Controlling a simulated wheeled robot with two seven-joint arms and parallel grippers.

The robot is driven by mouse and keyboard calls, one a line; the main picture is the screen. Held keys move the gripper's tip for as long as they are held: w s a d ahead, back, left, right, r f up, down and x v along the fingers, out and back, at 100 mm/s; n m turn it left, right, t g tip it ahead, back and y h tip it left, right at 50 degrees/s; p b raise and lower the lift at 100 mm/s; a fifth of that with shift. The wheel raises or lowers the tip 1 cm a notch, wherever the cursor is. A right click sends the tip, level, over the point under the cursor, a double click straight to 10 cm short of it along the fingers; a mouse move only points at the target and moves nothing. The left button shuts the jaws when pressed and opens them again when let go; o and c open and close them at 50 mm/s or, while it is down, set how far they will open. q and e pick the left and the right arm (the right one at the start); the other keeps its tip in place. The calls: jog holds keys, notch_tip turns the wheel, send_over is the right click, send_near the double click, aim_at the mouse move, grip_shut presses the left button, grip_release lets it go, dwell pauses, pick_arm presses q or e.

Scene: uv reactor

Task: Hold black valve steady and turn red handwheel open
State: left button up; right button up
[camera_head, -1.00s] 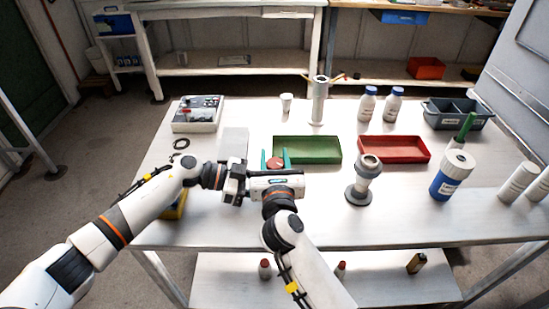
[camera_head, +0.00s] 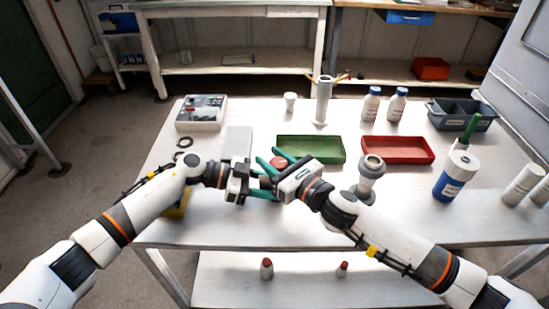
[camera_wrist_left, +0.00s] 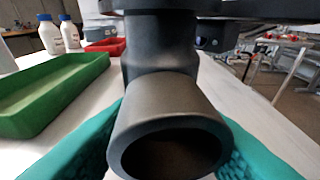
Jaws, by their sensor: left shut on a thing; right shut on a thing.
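The black valve (camera_wrist_left: 165,115) fills the middle of the left wrist view, with its round open pipe end facing the camera. The green fingers of my left gripper (camera_wrist_left: 170,150) are shut on this pipe, one on each side. In the head view my left gripper (camera_head: 256,185) reaches in from the left, and the valve is mostly hidden there. The red handwheel (camera_head: 280,162) shows as a small red patch. My right gripper (camera_head: 271,160) comes from the lower right, with its green fingers on either side of the handwheel, shut on it. The exact finger contact is hard to see.
A green tray (camera_head: 325,157) lies close behind the grippers, with a red tray (camera_head: 400,160) to its right. A grey flanged fitting (camera_head: 368,180) stands near my right forearm. A blue-and-white bottle (camera_head: 455,177) stands farther right.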

jog(key=shift+s+a+n+g+y, duration=0.1)
jog(key=shift+s+n+g+y, duration=0.05)
jog(key=shift+n+g+y, duration=1.1)
jog(key=shift+s+a+n+g+y, duration=0.1)
jog(key=shift+n+g+y, duration=0.75)
jog(key=shift+g, duration=0.8)
jog(key=o, duration=1)
jog(key=v, duration=0.7)
jog(key=shift+d, duration=0.25)
jog(key=shift+s, duration=0.1)
